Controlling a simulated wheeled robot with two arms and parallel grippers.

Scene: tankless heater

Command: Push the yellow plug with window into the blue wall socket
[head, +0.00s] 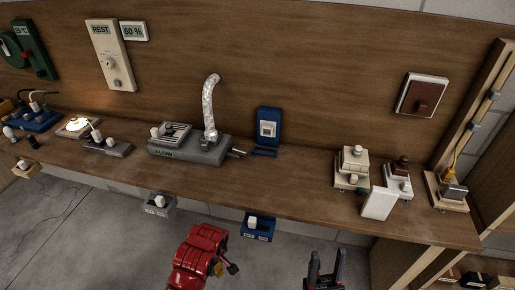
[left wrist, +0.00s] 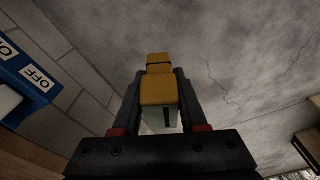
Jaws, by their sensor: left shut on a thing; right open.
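The blue wall socket (head: 268,128) is on the wooden back wall, behind the shelf, with a pale square face. My left gripper (head: 232,268) is in front of and below the shelf edge, well apart from the socket. It is shut on the yellow plug (left wrist: 159,90), which sits between its two dark fingers in the left wrist view. A small bit of the yellow plug (head: 218,269) shows beside the red arm in the head view. The plug's window is not clear. My right gripper (head: 325,270) is open and empty, below the shelf at the bottom.
A grey unit with a silver hose (head: 210,108) stands left of the socket. Blue (head: 257,228) and grey (head: 156,206) switch boxes hang at the shelf's front edge. Pale blocks (head: 352,168) stand to the right. The shelf (head: 285,185) is bare in front of the socket.

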